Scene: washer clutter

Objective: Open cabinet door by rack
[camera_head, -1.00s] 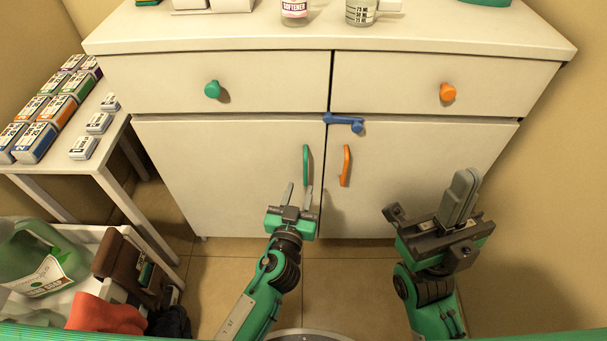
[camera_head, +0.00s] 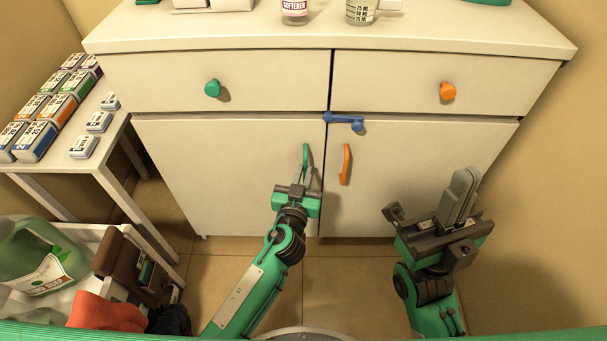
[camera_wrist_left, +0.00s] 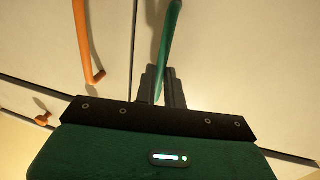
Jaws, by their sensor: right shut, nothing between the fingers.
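The left cabinet door (camera_head: 220,170) is nearest the white side table and lies closed in line with its neighbour. Its green vertical handle (camera_head: 306,154) is near the door's right edge; it also shows in the left wrist view (camera_wrist_left: 171,42). My left gripper (camera_head: 303,175) has its two fingers on either side of the handle's lower part, close against it. The fingers hide that lower part in the head view. My right gripper (camera_head: 460,196) is shut and empty, pointing up in front of the right door. A blue latch (camera_head: 343,119) lies level near the top of the door seam.
The right door (camera_head: 420,165) has an orange handle (camera_head: 346,164) close beside the green one. Two drawers with green (camera_head: 212,88) and orange (camera_head: 447,91) knobs sit above. The white side table (camera_head: 60,163) with boxes and a filled bin (camera_head: 85,235) stand left.

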